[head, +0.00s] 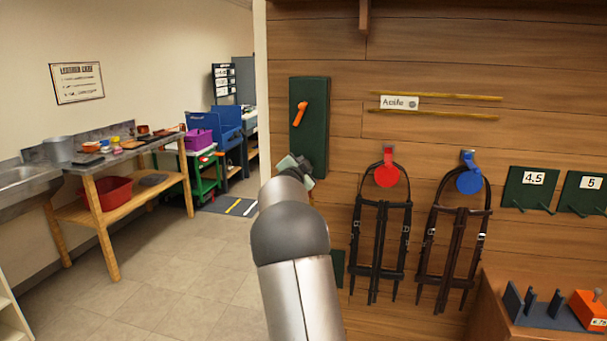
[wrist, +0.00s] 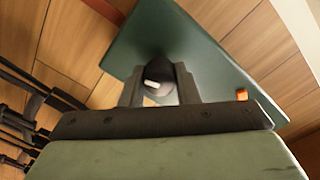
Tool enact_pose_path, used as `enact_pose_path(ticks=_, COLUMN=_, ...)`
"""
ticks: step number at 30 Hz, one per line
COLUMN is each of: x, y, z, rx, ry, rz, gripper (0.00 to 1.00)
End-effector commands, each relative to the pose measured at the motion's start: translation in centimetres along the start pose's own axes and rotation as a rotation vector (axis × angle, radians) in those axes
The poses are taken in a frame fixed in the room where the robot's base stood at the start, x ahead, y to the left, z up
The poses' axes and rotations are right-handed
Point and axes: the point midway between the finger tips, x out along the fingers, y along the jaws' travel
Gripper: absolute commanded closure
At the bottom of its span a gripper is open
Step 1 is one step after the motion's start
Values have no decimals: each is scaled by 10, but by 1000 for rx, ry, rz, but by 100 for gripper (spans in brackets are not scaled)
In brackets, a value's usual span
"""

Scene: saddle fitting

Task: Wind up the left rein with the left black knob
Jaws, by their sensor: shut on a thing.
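A black knob (wrist: 158,72) with a white mark sits on the dark green wall panel (head: 318,120) in the wrist view. The fingers of my gripper (wrist: 158,84) are shut on it, one on each side. In the head view my gripper (head: 298,168) is at the lower part of the panel, and my arm and gripper hide the knob. The green panel also fills the middle of the wrist view (wrist: 205,60). I cannot make out the left rein in either view.
An orange handle (head: 299,113) sticks out from the panel above my gripper.

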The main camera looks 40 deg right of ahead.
Motion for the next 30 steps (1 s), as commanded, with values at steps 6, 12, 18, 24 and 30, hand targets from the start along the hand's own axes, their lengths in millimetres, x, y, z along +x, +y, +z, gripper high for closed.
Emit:
enact_pose_path(ticks=6, x=0, y=2, z=1, rx=209, ry=-3, rz=-2, gripper=94)
enact_pose_path(ticks=12, x=0, y=3, z=1, rx=398, ry=-7, rz=-3, gripper=94)
enact_pose_path(ticks=18, x=0, y=3, z=2, rx=589, ry=-12, rz=-3, gripper=94)
enact_pose_path(ticks=24, x=0, y=3, z=1, rx=779, ry=-15, rz=-5, gripper=94)
enact_pose_path(ticks=30, x=0, y=4, z=1, rx=969, ry=-19, rz=-6, gripper=94)
